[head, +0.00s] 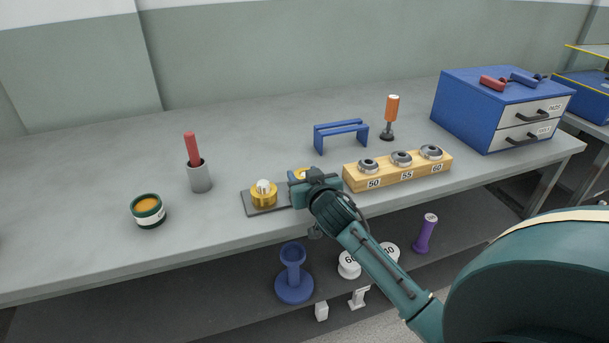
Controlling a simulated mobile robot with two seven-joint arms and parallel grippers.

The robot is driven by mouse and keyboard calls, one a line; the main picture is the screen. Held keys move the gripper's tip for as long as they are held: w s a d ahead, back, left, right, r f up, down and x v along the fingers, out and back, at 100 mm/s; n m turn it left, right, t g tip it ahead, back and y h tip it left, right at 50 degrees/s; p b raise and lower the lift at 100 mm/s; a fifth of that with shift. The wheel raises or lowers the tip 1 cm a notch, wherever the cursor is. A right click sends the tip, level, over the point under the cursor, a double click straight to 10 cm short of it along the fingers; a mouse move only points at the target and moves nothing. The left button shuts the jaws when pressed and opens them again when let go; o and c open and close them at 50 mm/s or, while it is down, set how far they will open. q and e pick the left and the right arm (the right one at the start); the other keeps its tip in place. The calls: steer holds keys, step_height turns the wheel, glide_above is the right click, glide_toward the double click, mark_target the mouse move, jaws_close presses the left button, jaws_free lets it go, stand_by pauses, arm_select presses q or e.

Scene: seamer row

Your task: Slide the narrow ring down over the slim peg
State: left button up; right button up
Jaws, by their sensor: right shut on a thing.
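My right gripper (300,177) is over the right end of a dark base plate (251,207) on the bench. It is shut on a gold ring (303,172), taken to be the narrow ring; only a small part shows behind the jaws. On the plate's left part stands a short pale peg (263,185) with a gold collar (264,198) around it. The slim peg is not clearly seen; the gripper covers the plate's right end. Whether the held ring touches a peg cannot be told. My left gripper is not in view.
A wooden block (408,177) with several grey rings lies right of my gripper. A blue stand (341,132) and an orange-handled tool (391,115) are behind. A grey cup with a red handle (199,178) and an open tin (148,211) stand left. A blue drawer unit (468,112) is at right.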

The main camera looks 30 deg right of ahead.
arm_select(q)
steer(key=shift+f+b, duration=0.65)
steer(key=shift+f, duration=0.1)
arm_select(e)
steer(key=shift+f, duration=1)
steer(key=o, duration=1.1)
steer(key=shift+o, duration=0.2)
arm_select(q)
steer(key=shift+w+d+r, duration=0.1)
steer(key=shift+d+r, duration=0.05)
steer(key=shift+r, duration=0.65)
arm_select(e)
steer(key=v, duration=1.3)
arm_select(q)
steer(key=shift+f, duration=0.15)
arm_select(e)
steer(key=shift+s+f, duration=0.1)
steer(key=shift+s, duration=0.05)
